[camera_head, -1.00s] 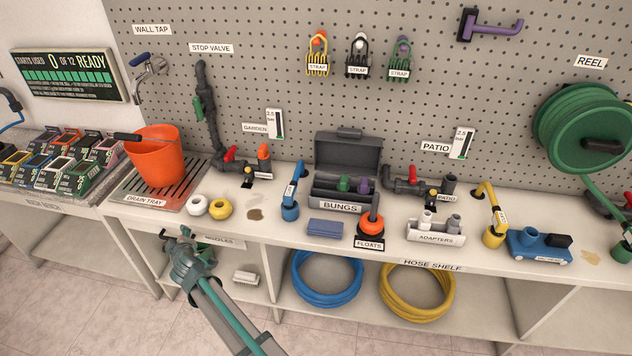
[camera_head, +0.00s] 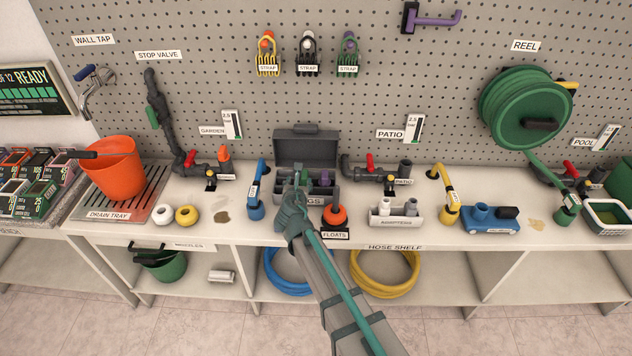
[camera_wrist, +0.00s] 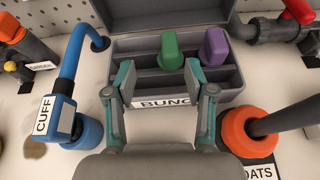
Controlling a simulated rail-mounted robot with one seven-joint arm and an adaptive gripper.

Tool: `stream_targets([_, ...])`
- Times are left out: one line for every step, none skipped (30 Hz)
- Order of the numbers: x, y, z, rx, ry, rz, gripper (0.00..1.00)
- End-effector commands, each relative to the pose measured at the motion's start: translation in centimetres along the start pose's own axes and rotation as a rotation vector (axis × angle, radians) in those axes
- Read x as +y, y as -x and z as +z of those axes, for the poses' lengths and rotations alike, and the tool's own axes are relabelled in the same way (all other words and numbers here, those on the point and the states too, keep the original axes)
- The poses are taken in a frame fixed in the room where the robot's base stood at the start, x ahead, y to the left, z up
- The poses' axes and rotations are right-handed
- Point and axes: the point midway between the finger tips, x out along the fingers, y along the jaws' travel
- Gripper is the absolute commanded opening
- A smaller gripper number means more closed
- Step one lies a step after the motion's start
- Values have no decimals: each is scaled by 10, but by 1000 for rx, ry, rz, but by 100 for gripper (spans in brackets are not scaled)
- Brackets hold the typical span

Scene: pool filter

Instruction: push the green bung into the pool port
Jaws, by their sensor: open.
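The green bung (camera_wrist: 171,51) stands in the grey open-lidded BUNGS box (camera_wrist: 235,81), beside a purple bung (camera_wrist: 214,47). In the head view my gripper and arm hide part of the box (camera_head: 306,148); the purple bung (camera_head: 325,179) shows at its right. My gripper (camera_wrist: 158,82) is open and empty, with the green bung beyond and roughly between its fingertips, not touching as far as I can tell. In the head view my gripper (camera_head: 297,182) is over the front of the box. The pool pipe (camera_head: 548,172) is at the far right below the POOL label; its port opening cannot be made out.
The blue cuff (camera_wrist: 72,95) stands left of the box and the orange float (camera_wrist: 251,130) right of it, both close to my gripper. The adapters tray (camera_head: 396,214), yellow fitting (camera_head: 448,208) and blue pump (camera_head: 490,219) stand between the box and the pool side.

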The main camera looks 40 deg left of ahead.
Motion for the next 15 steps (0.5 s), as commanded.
stream_targets([-5,0,-5,0,28,4,54])
stream_targets([-6,-1,-6,-1,43,6,54])
stream_targets([-7,-2,-6,-1,57,9,54])
stream_targets([-8,-3,-7,-2,66,11,54])
stream_targets([-8,-4,-7,-2,71,12,54])
stream_targets([-8,-7,-6,-3,76,12,54])
stream_targets([-8,-10,-6,-3,77,12,54])
stream_targets([-8,-14,-6,-3,77,12,54])
stream_targets([-8,-18,-5,-2,77,11,54])
stream_targets([-8,-23,-5,-3,77,11,54])
stream_targets([-7,-27,-4,-3,77,11,54])
stream_targets([-7,-34,-4,-2,76,11,54])
stream_targets([-7,-38,-4,-2,76,12,54])
stream_targets([-6,-43,-4,-2,75,12,54])
stream_targets([-6,-48,-4,-2,75,12,54])
